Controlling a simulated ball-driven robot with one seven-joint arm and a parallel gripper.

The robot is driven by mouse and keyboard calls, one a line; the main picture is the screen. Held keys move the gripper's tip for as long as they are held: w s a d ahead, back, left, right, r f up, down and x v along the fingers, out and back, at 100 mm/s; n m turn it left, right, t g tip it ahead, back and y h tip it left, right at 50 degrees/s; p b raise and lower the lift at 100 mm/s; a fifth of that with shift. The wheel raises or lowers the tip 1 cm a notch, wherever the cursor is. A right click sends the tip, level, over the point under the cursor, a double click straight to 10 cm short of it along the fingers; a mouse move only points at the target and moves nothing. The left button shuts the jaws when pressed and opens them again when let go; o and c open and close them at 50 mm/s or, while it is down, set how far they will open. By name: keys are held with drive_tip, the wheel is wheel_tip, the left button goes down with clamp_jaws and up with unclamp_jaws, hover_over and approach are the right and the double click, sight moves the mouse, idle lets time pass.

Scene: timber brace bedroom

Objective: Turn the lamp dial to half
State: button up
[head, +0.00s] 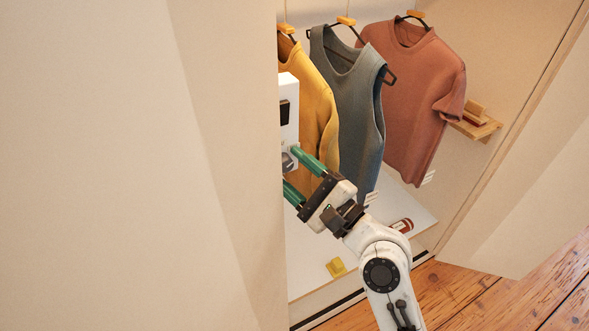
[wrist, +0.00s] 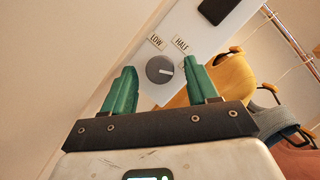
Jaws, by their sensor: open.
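The lamp dial (wrist: 158,70) is a round dark grey knob on a white panel (wrist: 185,40). LOW (wrist: 157,42) and HALF (wrist: 181,44) are printed above it in the wrist view. A pale pointer mark on the dial points to the right in that view, below the HALF label. The dial shows small in the head view (head: 289,161), at the wardrobe's left edge. My gripper (head: 294,173) is open, its green fingers reaching toward the panel. In the wrist view its fingers (wrist: 160,68) stand on either side of the dial; I cannot tell whether they touch it.
A dark rectangle (wrist: 218,9) sits higher on the panel. Yellow (head: 318,105), grey (head: 352,110) and rust (head: 415,95) garments hang close to the right. A yellow block (head: 336,267) and a brown roll (head: 402,225) lie on the wardrobe floor. A pale wall (head: 130,160) fills the left.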

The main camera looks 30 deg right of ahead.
drive_tip(key=c, duration=1)
drive_tip(key=shift+c, duration=0.2)
drive_tip(key=shift+n, duration=0.3)
drive_tip(key=n+g+p, duration=0.1)
drive_tip(key=n, duration=0.1)
drive_tip(key=r+n+g+p, duration=0.1)
drive_tip(key=n+p, duration=0.1)
drive_tip(key=n, duration=0.1)
drive_tip(key=shift+d+n+g, duration=0.1)
drive_tip(key=shift+n+g, duration=0.2)
drive_tip(key=n+g+p, duration=0.1)
drive_tip(key=n+p, duration=0.1)
drive_tip(key=n, duration=0.1)
drive_tip(key=shift+r+p, duration=0.1)
drive_tip(key=shift+p, duration=0.3)
drive_tip(key=shift+n+g+h+p, duration=0.4)
drive_tip(key=shift+n+g+p, duration=0.1)
drive_tip(key=shift+n+p, duration=0.55)
